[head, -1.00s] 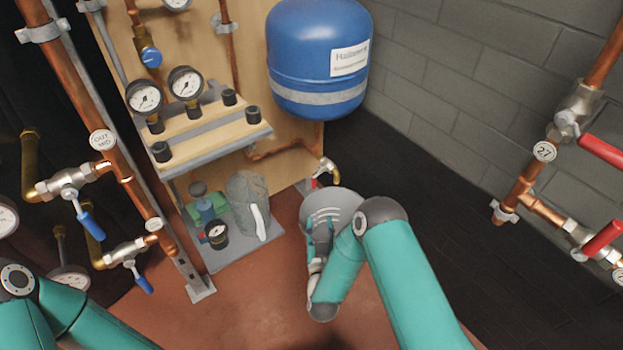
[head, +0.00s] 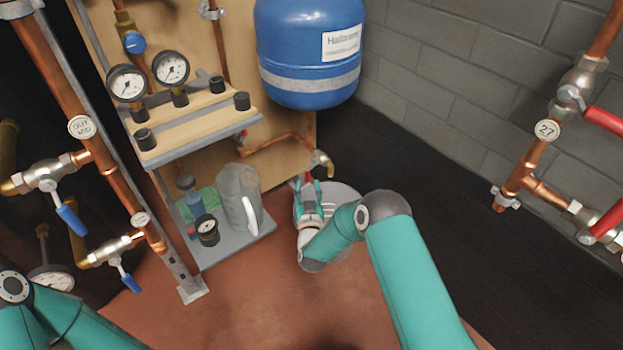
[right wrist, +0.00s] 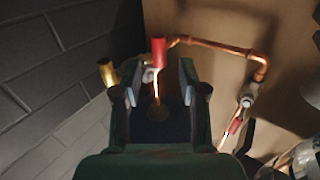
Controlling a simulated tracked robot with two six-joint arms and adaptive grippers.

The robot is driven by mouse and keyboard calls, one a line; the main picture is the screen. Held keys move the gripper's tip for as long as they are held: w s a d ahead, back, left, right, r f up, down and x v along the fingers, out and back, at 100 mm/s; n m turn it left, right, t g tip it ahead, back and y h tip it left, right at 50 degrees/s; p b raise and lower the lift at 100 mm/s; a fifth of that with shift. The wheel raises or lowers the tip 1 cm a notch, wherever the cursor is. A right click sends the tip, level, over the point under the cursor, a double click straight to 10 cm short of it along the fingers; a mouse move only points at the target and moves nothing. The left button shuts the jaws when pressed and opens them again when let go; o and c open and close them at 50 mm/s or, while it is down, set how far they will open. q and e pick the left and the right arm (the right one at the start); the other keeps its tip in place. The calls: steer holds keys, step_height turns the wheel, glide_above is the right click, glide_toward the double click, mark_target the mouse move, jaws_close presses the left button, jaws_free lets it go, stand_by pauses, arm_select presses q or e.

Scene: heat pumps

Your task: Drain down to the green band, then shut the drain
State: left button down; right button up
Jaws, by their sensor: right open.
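The drain has a brass spout (head: 322,160) low on the wooden board, below the blue vessel, with a small red handle (head: 307,177) beside it. My right gripper (head: 309,190) is open just in front of that handle. In the right wrist view the red handle (right wrist: 158,51) stands ahead between the open fingertips (right wrist: 159,82), and the brass spout (right wrist: 108,73) is to their left. I cannot tell whether the fingers touch the handle. Two round gauges (head: 126,83) (head: 171,69) have white dials; no green band can be made out. My left gripper is out of view.
A grey bucket (head: 347,192) stands below the spout, partly hidden by my right arm. A blue vessel (head: 308,50) hangs above. A grey jug (head: 238,195) stands on the low shelf at left. Copper pipes with blue-handled valves (head: 70,220) flank the left; red-handled ones (head: 605,222) the right.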

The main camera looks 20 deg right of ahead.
mark_target(307, 178)
steer(key=b+x, duration=0.1)
steer(key=x, duration=0.3)
steer(key=shift+w+d+f+b, duration=0.1)
steer(key=shift+w+f+b, duration=0.05)
steer(key=shift+w+b, duration=0.15)
steer(key=shift+w+d, duration=0.15)
steer(key=shift+w, duration=0.55)
steer(key=shift+c, duration=0.2)
